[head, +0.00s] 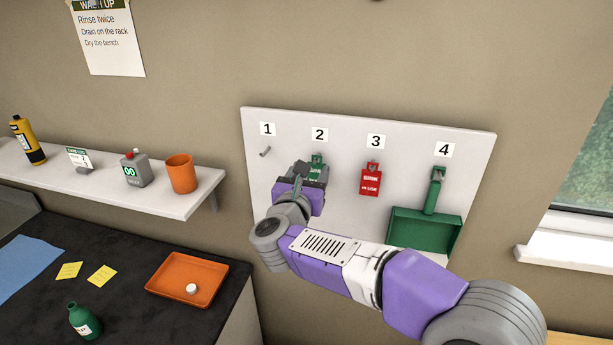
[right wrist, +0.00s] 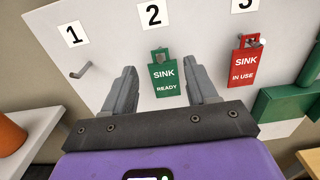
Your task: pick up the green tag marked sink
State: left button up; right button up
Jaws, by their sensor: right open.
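The green tag (right wrist: 164,81) reads "SINK READY" in the right wrist view. It hangs on the white board under the number 2, and its upper part shows in the head view (head: 317,161). My right gripper (right wrist: 163,88) is open, with its two fingers to the left and right of the tag and nothing between them that I can see gripped. In the head view my right gripper (head: 308,178) is in front of the board and covers the lower part of the tag. I cannot tell the exact gap to the tag. My left gripper is not in view.
A red tag (head: 371,180) reading "SINK IN USE" hangs under 3. A green dustpan (head: 424,230) hangs under 4. The peg (head: 265,151) under 1 is bare. A shelf (head: 140,195) with an orange cup (head: 181,173) stands left of the board.

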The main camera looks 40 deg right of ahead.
aim_at(315, 161)
jog(key=p+x, duration=0.1)
jog(key=x, duration=0.5)
jog(key=shift+f, duration=0.1)
grip_shut()
dwell(0.4)
dwell(0.3)
